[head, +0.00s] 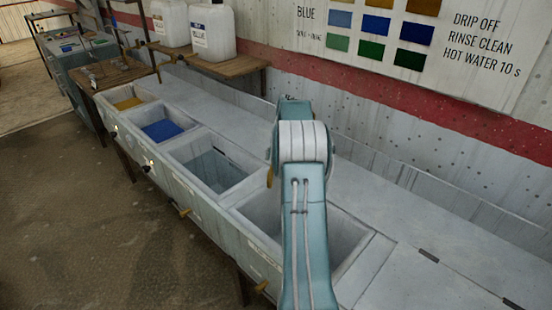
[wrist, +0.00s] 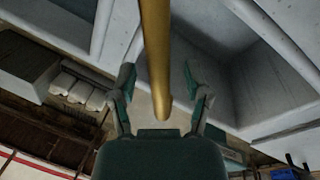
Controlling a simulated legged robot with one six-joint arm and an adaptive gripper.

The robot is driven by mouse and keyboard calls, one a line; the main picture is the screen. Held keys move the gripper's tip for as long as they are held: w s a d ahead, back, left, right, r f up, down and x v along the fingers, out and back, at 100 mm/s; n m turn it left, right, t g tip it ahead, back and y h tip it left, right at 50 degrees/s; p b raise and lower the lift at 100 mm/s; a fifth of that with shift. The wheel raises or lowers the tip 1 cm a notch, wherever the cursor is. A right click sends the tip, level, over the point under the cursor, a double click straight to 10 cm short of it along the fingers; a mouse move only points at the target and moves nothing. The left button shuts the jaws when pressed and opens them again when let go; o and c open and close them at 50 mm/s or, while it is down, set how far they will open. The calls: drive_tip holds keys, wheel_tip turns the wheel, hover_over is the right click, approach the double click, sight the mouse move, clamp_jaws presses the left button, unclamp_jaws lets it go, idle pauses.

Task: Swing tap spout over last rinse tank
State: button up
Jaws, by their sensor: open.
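The brass tap spout (wrist: 154,55) runs down the middle of the wrist view, its rounded end low between my fingers. My gripper (wrist: 157,71) is open, one finger on each side of the spout, with gaps showing on both sides. A small brass piece (head: 270,177), which looks like part of the spout, shows at the left of my arm in the head view; my arm hides the rest and my gripper. The nearest tank (head: 262,212) in the row looks empty and is partly hidden by my arm. The tank before it (head: 212,168) holds clear or greyish liquid.
Farther along the trough are a blue tank (head: 162,131) and a yellow tank (head: 128,103). Small brass valves (head: 184,212) stick out along the front. White jugs (head: 212,32) stand on a wooden shelf (head: 228,66) at the back wall. The floor at left is clear.

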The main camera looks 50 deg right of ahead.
wheel_tip(320, 180, up, 12)
drive_tip(key=s+d, duration=0.1)
drive_tip(key=s, duration=0.1)
drive_tip(key=shift+d+f, duration=0.2)
drive_tip(key=shift+f, duration=0.1)
drive_tip(key=c, duration=0.8)
drive_tip(key=m, duration=0.2)
drive_tip(key=a+f+m+t+y, duration=0.1)
drive_tip(key=m, duration=0.2)
drive_tip(key=shift+f+t, duration=0.2)
drive_tip(key=shift+t, duration=0.1)
clamp_jaws()
wheel_tip(320, 180, down, 10)
drive_tip(key=w+a+m+t+y, duration=0.2)
drive_tip(key=m+t, duration=0.2)
drive_tip(key=m, duration=0.9)
drive_tip(key=shift+w+a, duration=0.2)
drive_tip(key=shift+w, duration=0.15)
